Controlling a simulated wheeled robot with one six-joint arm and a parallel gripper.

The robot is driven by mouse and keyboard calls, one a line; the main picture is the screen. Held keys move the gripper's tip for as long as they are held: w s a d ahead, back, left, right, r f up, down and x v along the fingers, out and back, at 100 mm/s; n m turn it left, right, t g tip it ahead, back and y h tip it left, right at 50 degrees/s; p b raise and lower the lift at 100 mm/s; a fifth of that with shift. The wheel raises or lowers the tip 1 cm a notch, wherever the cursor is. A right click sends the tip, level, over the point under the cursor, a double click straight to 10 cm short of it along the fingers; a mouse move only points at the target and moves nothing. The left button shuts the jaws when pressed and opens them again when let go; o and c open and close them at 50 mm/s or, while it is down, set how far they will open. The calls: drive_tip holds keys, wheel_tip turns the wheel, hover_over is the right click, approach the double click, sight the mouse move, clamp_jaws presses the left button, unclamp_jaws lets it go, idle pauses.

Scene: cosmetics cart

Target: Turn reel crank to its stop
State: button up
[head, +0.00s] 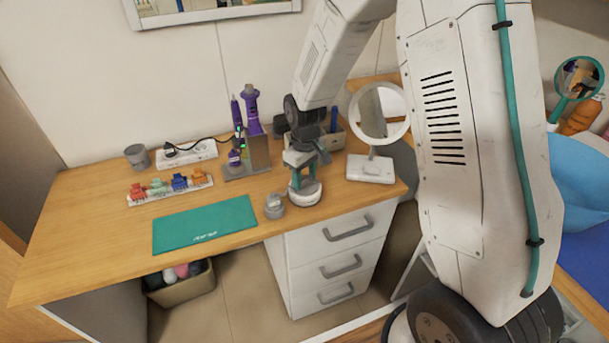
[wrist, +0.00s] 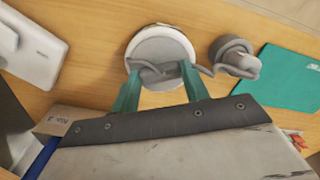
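The reel is a round white unit (head: 306,195) on the front right of the desk, and it also shows in the wrist view (wrist: 160,45). A thin grey crank-like piece (wrist: 155,70) lies across its face. My gripper (wrist: 160,67) points down at the reel, its two teal fingers apart with the grey piece showing between their tips. I cannot tell whether either finger touches it. In the head view my gripper (head: 299,180) hides part of the reel. A grey strand runs from the reel to a small grey coiled item (wrist: 235,56), also in the head view (head: 274,206).
A teal mat (head: 205,225) lies left of the reel. A round mirror on a white base (head: 370,168) stands to the right. Behind are a purple tool stand (head: 246,160), an organizer box (head: 333,137), a power strip (head: 190,153) and a rack of coloured clips (head: 170,190).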

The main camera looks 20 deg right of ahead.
sight(305, 179)
drive_tip(key=shift+m, duration=1.3)
drive_tip(key=shift+c, duration=0.4)
drive_tip(key=o, duration=1)
drive_tip(key=shift+r, duration=0.1)
wheel_tip(305, 179, up, 8)
drive_tip(key=shift+f, duration=0.15)
